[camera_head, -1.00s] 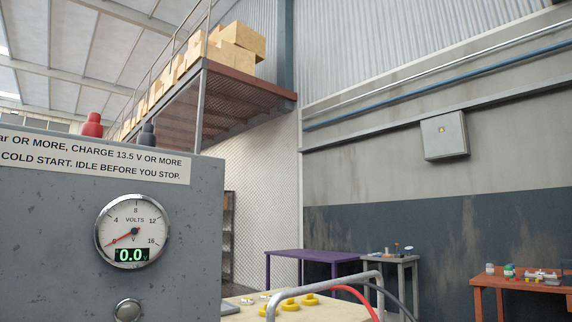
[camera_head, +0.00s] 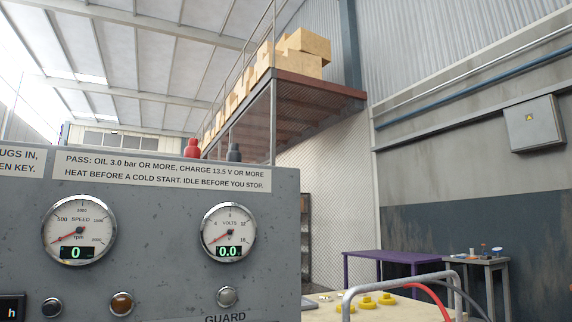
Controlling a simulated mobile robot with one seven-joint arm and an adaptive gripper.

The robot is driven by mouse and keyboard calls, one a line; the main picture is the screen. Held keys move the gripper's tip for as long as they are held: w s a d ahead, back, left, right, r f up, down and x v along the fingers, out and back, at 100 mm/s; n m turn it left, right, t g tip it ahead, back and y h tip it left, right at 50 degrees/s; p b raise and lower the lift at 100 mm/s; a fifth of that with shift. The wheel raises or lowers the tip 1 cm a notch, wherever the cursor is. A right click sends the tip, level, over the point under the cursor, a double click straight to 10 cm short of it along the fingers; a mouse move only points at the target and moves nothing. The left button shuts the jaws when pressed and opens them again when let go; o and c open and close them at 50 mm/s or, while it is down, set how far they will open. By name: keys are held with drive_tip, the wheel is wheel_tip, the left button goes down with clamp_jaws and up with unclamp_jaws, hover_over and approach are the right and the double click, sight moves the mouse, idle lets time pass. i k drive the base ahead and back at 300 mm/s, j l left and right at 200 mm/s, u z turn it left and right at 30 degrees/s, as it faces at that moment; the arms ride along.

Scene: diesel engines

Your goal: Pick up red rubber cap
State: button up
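A red rubber cap (camera_head: 192,148) stands upright at the top edge of the grey gauge panel, near its right end. A dark grey cap (camera_head: 234,152) of similar shape stands just right of it. The lower parts of both are hidden behind the panel's top edge. My gripper is not in view.
The grey panel (camera_head: 150,207) with speed and volts gauges fills the lower left. A pale surface with yellow parts (camera_head: 367,302), a bent metal rail (camera_head: 400,280) and a red cable is at lower right. A purple table (camera_head: 390,255) and grey workbench (camera_head: 482,266) stand farther back.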

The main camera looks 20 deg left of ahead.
sight(191, 151)
drive_tip(key=k+u, duration=0.15)
drive_tip(key=u, duration=1.45)
drive_tip(key=l, duration=0.25)
drive_tip(key=k+l+u, duration=0.15)
drive_tip(key=l, duration=0.15)
